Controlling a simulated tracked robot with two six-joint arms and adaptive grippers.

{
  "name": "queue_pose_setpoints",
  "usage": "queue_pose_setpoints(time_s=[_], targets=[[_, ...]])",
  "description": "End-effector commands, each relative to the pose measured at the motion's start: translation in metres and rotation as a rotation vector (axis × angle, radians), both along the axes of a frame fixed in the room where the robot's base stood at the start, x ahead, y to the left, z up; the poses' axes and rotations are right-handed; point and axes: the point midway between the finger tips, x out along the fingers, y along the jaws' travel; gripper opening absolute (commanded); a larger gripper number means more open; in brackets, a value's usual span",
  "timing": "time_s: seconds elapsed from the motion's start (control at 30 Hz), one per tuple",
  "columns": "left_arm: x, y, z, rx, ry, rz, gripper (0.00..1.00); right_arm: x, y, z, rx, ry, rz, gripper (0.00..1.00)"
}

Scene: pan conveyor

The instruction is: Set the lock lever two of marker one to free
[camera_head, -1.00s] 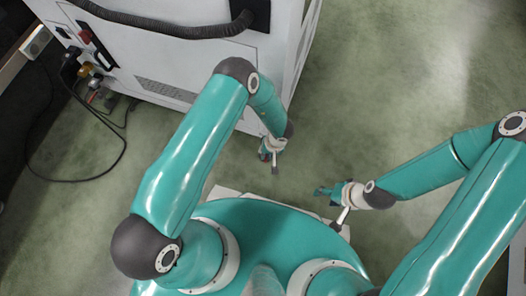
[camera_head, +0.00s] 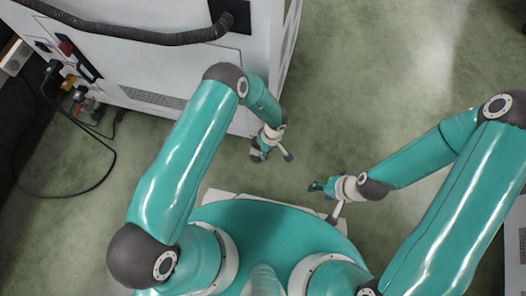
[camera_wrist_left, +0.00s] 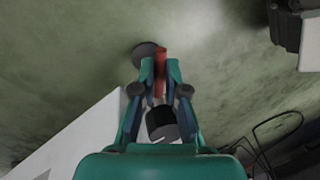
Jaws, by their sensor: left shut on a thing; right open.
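My left gripper (camera_head: 257,154) hangs low in front of the white cabinet in the head view, with floor beneath it. In the left wrist view its fingers (camera_wrist_left: 160,68) are closed on a narrow red bar (camera_wrist_left: 161,60). A dark round disc (camera_wrist_left: 147,48) shows just beyond the fingertips, and a black cylinder (camera_wrist_left: 160,122) shows between the finger bases. I cannot tell which of these belong to the marker or its lock lever, nor how the lever is set. My right gripper (camera_head: 316,187) is open, low over the floor right of the left one.
The white cabinet (camera_head: 165,65) with a dark hose (camera_head: 130,22) stands at upper left. Cables (camera_head: 105,175) loop over the floor left of it. Green floor (camera_head: 385,90) is clear at upper right. A pale panel (camera_head: 514,245) stands at the right edge.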

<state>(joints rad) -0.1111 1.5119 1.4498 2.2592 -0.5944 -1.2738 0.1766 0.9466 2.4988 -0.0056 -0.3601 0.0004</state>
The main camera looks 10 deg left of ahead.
Motion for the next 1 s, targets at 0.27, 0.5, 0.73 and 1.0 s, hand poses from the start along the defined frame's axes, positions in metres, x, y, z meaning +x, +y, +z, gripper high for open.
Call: queue_pose_setpoints(time_s=[0.27, 0.5, 0.73, 1.0], targets=[[0.003, 0.000, 0.001, -0.001, -0.005, 0.002, 0.00, 0.000, 0.000, 0.000, 0.000, 0.000, 0.000, 0.53], [0.002, -0.001, 0.001, -0.001, -0.004, 0.001, 0.37, 0.000, 0.000, 0.000, 0.000, 0.000, 0.000, 0.53], [0.001, -0.001, 0.000, 0.000, -0.002, 0.000, 0.37, 0.000, 0.000, 0.000, 0.000, 0.000, 0.000, 0.53], [0.002, -0.001, 0.016, 0.000, -0.004, 0.000, 0.37, 0.000, 0.000, 0.001, 0.000, 0.000, 0.000, 0.53]])
